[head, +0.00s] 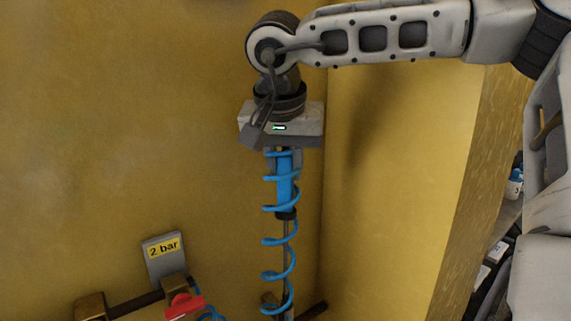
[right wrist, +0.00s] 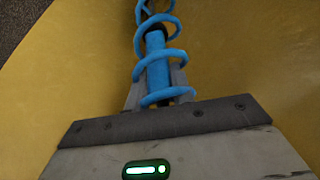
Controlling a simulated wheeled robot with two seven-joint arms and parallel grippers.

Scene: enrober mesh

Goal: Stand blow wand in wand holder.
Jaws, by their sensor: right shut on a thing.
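The blow wand (head: 286,192) has a blue handle and a thin dark tube below it, and hangs nearly upright from my right gripper (head: 283,158). A blue coiled hose (head: 278,241) winds around it. In the right wrist view the blue handle of the wand (right wrist: 157,68) sits between the two grey fingers of my right gripper (right wrist: 158,92), which are shut on it. The wand's lower end runs behind the coils to the bottom edge of the head view. I cannot make out the wand holder for certain. My left gripper is not in view.
A yellow wall corner stands behind and to the right of the wand. At lower left are a "2 bar" sign (head: 164,247), a dark pipe (head: 135,305) with brass-coloured ends and a red lever (head: 185,305).

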